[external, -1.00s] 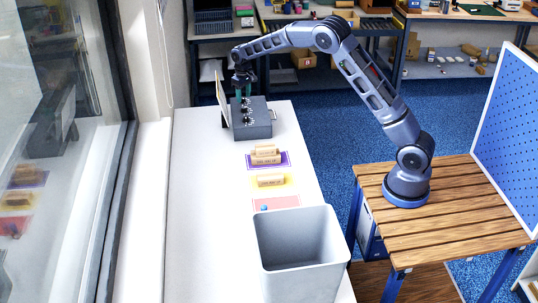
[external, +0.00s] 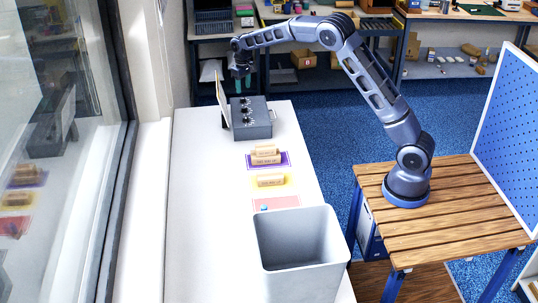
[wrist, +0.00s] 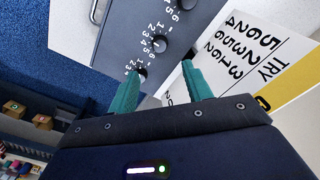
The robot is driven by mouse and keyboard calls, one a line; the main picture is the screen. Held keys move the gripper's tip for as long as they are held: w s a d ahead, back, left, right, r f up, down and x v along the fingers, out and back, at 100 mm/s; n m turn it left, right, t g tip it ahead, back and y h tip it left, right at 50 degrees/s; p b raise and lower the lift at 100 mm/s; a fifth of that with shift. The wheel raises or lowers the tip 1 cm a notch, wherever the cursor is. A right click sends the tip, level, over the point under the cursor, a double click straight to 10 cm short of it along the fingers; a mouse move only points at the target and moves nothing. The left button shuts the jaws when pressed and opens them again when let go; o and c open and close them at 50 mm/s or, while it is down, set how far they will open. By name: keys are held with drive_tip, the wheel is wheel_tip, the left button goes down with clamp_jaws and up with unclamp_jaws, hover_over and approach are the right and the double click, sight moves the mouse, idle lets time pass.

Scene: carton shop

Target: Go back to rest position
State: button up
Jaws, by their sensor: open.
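My gripper (external: 241,72) hangs at the end of my raised arm, above the far end of the white table (external: 205,200). In the wrist view its two green fingers (wrist: 162,92) are apart with nothing between them. Below it stands a grey box with several dials (external: 250,122). In the wrist view the box face (wrist: 120,35) shows numbered black dials, and the fingers are apart from them. A white card with printed numbers (wrist: 265,50) stands beside the box; it shows edge-on in the external view (external: 220,90).
Cardboard rolls lie on a purple mat (external: 284,159) and a yellow mat (external: 288,188). A pink mat (external: 285,202) holds a small blue item. A grey bin (external: 300,250) stands at the near end. A window runs along the left. A blue pegboard (external: 510,140) stands at the right.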

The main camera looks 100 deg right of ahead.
drive_tip(key=s+a+r+n+t, duration=0.1)
drive_tip(key=s+a+r, duration=0.2)
drive_tip(key=a+r, duration=0.65)
drive_tip(key=s+a+r+n+t, duration=0.15)
drive_tip(key=s+a+r, duration=0.25)
drive_tip(key=a, duration=1)
drive_tip(key=s+a+r+n, duration=0.25)
drive_tip(key=a+r, duration=0.45)
drive_tip(key=a, duration=0.5)
drive_tip(key=s+a+r+n+t, duration=0.1)
drive_tip(key=s+a+n, duration=0.1)
drive_tip(key=s+a, duration=1.2)
drive_tip(key=s+a+f+n, duration=0.1)
drive_tip(key=s+a+f, duration=0.1)
drive_tip(key=s, duration=0.4)
drive_tip(key=s+a+f+n+t, duration=0.1)
drive_tip(key=s+a+f, duration=0.2)
drive_tip(key=s+a, duration=0.2)
drive_tip(key=shift+s+a, duration=0.3)
drive_tip(key=shift+s, duration=0.7)
